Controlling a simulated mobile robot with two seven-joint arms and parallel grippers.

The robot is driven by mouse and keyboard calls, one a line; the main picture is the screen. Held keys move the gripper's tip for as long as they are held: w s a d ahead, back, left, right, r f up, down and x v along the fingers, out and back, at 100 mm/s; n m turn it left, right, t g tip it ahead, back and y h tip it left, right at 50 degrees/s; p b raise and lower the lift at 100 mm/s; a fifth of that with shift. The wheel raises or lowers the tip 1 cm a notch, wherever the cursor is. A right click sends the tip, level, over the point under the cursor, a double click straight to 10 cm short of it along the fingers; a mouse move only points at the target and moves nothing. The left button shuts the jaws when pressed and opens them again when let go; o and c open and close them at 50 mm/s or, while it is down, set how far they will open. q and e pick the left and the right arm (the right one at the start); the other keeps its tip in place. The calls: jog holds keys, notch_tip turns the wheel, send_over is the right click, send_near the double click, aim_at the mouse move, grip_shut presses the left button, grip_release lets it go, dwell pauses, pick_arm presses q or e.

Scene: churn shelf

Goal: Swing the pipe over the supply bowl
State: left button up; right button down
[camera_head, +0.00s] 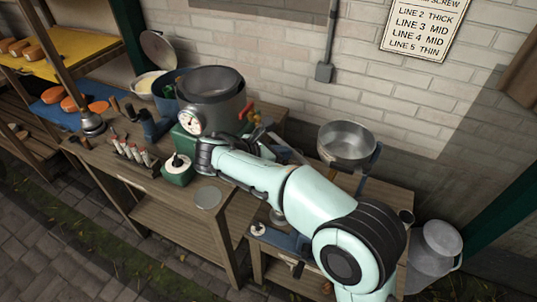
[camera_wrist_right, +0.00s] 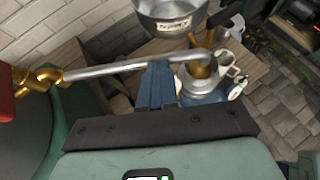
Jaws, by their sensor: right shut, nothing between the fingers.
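The pipe (camera_wrist_right: 120,70) is a silver tube running right from a brass joint (camera_wrist_right: 45,77) to a bent end above a pale machine. In the head view the pipe (camera_head: 288,148) shows as a thin bright line beside my right forearm. The supply bowl (camera_wrist_right: 172,20) is metal with a label, behind the pipe; in the head view the bowl (camera_head: 347,145) is on a stand to the right of the pipe. My right gripper (camera_wrist_right: 158,82) is shut and empty, its blue fingers against or very close to the pipe's middle; contact is unclear. My left gripper is out of view.
A large pot with a gauge (camera_head: 190,121) and a red-handled tap stands left of the pipe. A milk can (camera_head: 434,250) stands at the right. The brick wall is behind.

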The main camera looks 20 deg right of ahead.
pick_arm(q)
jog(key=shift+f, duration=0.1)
pick_arm(e)
jog(key=shift+w+d+f, duration=0.1)
jog(key=shift+d+f, duration=0.2)
jog(key=shift+d, duration=0.1)
jog(key=shift+d, duration=0.15)
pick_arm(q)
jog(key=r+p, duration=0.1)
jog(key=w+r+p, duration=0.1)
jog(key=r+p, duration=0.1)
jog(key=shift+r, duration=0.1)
pick_arm(e)
jog(key=w+d+n+t+y, duration=0.3)
jog(key=w+d+n+t, duration=0.2)
jog(key=d, duration=0.6)
jog(key=shift+n+t, duration=0.3)
jog(key=shift+n, duration=0.4)
jog(key=shift+r, duration=0.15)
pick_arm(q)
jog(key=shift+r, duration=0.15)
